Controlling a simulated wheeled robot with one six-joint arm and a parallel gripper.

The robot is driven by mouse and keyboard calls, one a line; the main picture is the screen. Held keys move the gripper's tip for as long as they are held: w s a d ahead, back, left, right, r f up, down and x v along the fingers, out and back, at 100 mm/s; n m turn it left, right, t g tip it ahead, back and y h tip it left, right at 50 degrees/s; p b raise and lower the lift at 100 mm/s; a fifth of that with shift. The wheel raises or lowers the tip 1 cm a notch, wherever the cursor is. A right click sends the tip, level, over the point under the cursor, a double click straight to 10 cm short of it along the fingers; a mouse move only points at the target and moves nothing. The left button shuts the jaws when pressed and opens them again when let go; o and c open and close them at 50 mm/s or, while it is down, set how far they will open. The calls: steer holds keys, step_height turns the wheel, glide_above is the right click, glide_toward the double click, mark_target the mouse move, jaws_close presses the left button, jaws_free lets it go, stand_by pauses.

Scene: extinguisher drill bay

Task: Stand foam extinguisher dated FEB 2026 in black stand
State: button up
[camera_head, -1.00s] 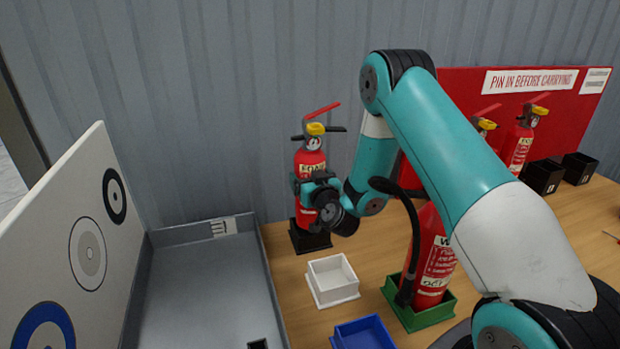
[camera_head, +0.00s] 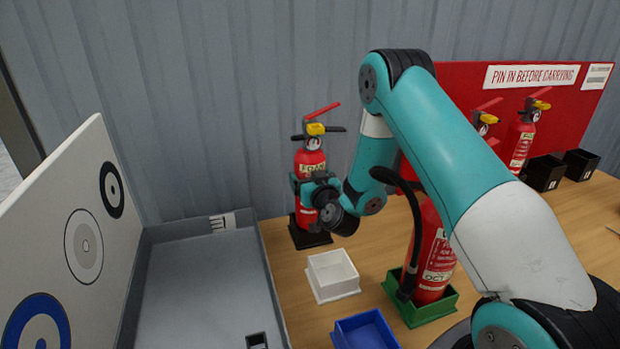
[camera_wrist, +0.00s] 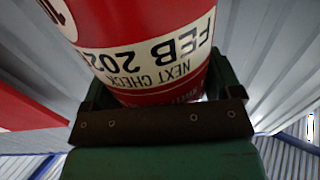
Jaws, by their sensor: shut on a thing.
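The foam extinguisher (camera_head: 312,163) is red with a yellow collar piece and a red lever. It stands upright at the black stand (camera_head: 309,235), its base down at or inside the stand; the exact seating is hard to tell. In the wrist view its label (camera_wrist: 150,58) appears upside down and reads NEXT CHECK FEB 202, the last digit out of sight. My gripper (camera_head: 309,190) is shut around the extinguisher's body, and its jaws (camera_wrist: 160,110) also show against the body in the wrist view.
An empty white stand (camera_head: 333,275), a blue stand (camera_head: 365,332) and a green stand (camera_head: 418,306) holding a larger extinguisher (camera_head: 433,255) are nearby. A grey tray (camera_head: 205,290) lies left. More extinguishers (camera_head: 520,138) and black boxes (camera_head: 545,172) stand back right by a red board (camera_head: 480,95).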

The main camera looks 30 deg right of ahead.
steer(key=shift+f+b, duration=1.6)
stand_by(1.0)
stand_by(0.3)
